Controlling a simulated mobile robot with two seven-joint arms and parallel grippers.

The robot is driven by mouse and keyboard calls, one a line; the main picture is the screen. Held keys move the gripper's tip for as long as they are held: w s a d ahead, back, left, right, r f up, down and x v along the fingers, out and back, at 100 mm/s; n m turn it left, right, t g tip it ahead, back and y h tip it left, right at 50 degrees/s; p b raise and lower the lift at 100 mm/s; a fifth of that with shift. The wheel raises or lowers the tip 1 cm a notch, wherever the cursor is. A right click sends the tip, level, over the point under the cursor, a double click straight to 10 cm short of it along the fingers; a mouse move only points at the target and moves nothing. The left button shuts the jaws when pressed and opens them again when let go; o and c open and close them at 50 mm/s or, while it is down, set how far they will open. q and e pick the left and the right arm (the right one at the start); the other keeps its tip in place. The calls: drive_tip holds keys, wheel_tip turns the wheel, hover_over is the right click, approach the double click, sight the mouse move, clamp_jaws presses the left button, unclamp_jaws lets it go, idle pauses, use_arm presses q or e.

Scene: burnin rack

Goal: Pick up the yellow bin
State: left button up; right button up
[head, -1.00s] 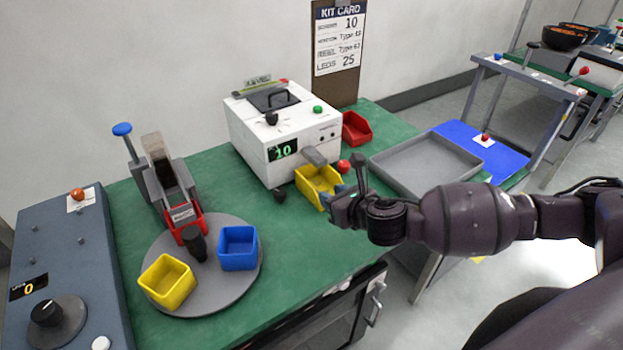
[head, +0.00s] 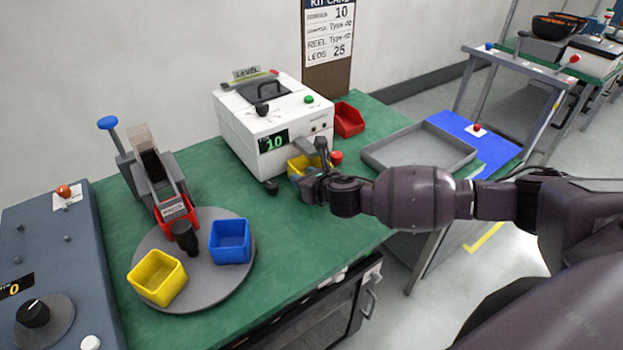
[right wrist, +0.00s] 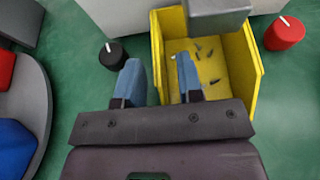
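A yellow bin (head: 297,163) stands on the green table under the spout of a white machine (head: 275,130), partly hidden by my right gripper (head: 312,180). In the right wrist view the bin (right wrist: 240,70) holds several small dark pieces, and the grey spout (right wrist: 218,12) hangs over its far part. My right gripper (right wrist: 158,62) is open, with its blue-tipped fingers on either side of the bin's left wall: one outside, one over the inside. I cannot tell whether they touch it. A second yellow bin (head: 157,290) stands on a grey turntable (head: 205,293). My left gripper is not in view.
A red knob (right wrist: 284,33) and a black knob (right wrist: 112,54) flank the bin. A red bin (head: 348,119) and grey tray (head: 420,148) lie to the right.

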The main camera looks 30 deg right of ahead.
clamp_jaws()
drive_tip(key=shift+r, duration=0.1)
idle(0.3)
